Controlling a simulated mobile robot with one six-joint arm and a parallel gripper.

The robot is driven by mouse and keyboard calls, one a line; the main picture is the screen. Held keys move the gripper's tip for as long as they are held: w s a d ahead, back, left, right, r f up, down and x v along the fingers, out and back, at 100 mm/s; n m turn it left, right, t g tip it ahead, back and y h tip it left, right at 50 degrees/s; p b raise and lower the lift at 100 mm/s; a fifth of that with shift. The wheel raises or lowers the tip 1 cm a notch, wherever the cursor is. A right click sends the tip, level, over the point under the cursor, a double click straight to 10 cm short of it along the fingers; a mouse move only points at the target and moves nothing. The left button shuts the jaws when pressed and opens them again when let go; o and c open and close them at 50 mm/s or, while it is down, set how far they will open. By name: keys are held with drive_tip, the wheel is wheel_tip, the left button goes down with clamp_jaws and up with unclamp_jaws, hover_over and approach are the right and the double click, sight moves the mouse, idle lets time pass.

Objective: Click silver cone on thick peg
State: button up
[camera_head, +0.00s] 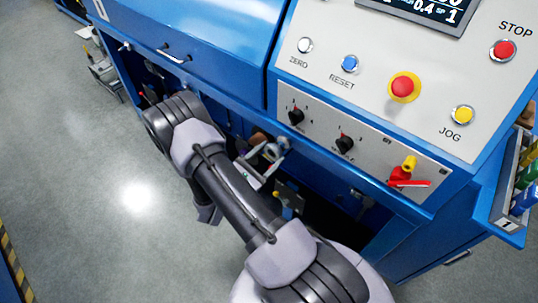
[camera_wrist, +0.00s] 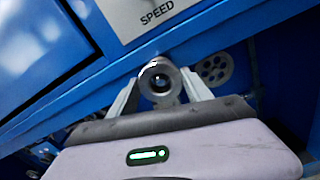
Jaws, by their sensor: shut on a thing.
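The silver cone (camera_wrist: 160,83) is a shiny grey round part with a dark central hole, seen nearly end-on in the wrist view. My gripper (camera_wrist: 160,77) is shut on it, with one pale finger on each side. In the head view, my gripper (camera_head: 264,163) is below the front edge of the blue machine, and the silver cone (camera_head: 277,149) shows small at its tip. I cannot make out the thick peg in either view. The space under the machine's panel is dark and partly hidden by my arm.
The blue machine's control panel (camera_head: 375,95) overhangs close above my gripper, with knobs and a red-yellow lever (camera_head: 405,172). A grey disc with holes (camera_wrist: 214,70) is behind the cone, to its right. A tool tray (camera_head: 505,208) hangs at the right. Open floor (camera_head: 90,190) is at the left.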

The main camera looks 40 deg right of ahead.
drive_tip(key=shift+d, duration=0.1)
drive_tip(key=shift+w+d, duration=0.1)
drive_tip(key=shift+d, duration=1.3)
drive_tip(key=o, duration=1.6)
